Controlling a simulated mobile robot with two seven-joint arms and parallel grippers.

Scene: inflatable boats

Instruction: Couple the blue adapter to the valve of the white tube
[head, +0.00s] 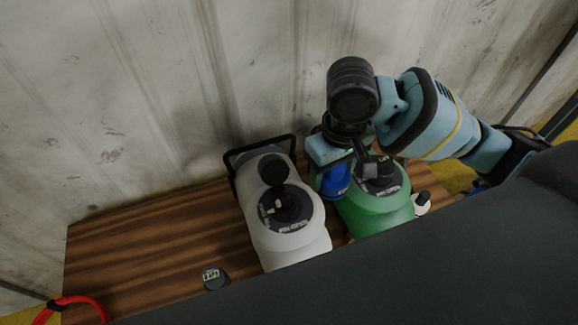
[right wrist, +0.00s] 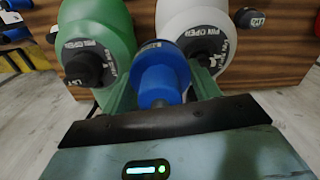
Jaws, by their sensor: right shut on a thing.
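The blue adapter (head: 335,182) is held between the fingers of my right gripper (head: 333,168), which is shut on it. It also shows in the right wrist view (right wrist: 158,75), between the two fingers. The white tube (head: 285,248) lies on the wooden table, left of the gripper in the head view. Its valve (head: 291,205) is black, with a lettered ring and an open round cap (head: 273,170) beside it. The adapter is apart from this valve, to its right in the head view. My left gripper is not in view.
A green tube (head: 378,216) with a black valve lies right of the white one, close to the gripper. A dark labelled cap (head: 214,278) sits at the table's front edge. A red loop (head: 72,304) is at lower left. The table's (head: 140,250) left part is clear.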

